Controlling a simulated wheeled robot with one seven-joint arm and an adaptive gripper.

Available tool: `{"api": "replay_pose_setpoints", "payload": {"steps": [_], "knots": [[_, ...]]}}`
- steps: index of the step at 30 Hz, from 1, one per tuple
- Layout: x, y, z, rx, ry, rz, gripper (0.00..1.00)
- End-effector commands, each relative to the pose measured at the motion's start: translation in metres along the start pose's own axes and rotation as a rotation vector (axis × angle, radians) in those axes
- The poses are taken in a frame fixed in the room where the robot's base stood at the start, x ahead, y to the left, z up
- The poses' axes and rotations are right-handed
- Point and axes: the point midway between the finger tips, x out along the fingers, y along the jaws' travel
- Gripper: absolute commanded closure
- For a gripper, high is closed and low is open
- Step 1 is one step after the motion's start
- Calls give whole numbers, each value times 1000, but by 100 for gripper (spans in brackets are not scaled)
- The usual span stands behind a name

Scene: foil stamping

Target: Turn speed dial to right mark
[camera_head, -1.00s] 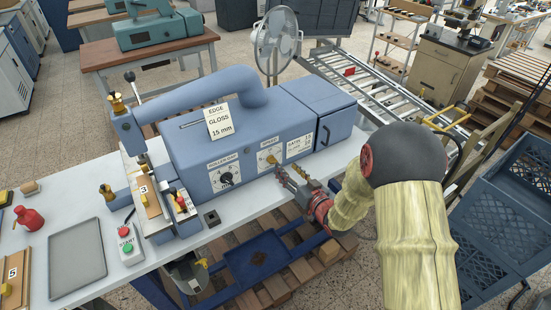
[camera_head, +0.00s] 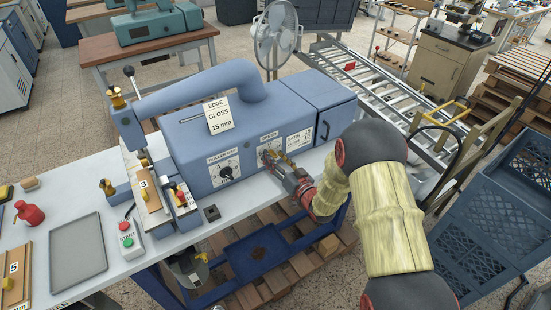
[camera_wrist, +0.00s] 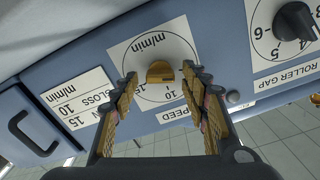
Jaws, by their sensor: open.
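The speed dial is a yellow knob (camera_wrist: 160,72) on a white m/min scale plate (camera_wrist: 140,48) on the front of the blue machine (camera_head: 240,140). In the wrist view the plate appears upside down, with the marks 10 and 15 partly readable. My gripper (camera_wrist: 159,80) is open, its two fingertips on either side of the knob. I cannot tell whether they touch it. In the head view my gripper (camera_head: 271,156) is at the speed plate and covers most of the knob.
The black roller gap knob (camera_wrist: 294,22) is beside the speed plate. A printed speed table (camera_wrist: 75,98) is on its other side. A card (camera_head: 219,117) reading EDGE GLOSS 15 mm stands on the machine. A start box (camera_head: 129,239) is on the white table.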

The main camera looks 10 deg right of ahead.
Motion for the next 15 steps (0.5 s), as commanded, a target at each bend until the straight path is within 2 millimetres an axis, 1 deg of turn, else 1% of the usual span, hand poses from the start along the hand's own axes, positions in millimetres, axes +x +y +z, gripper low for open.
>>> {"api": "replay_pose_setpoints", "payload": {"steps": [6, 15], "knots": [[0, 0, 0, 0, 0, 0, 56], [0, 0, 0, 0, 0, 0, 73]]}}
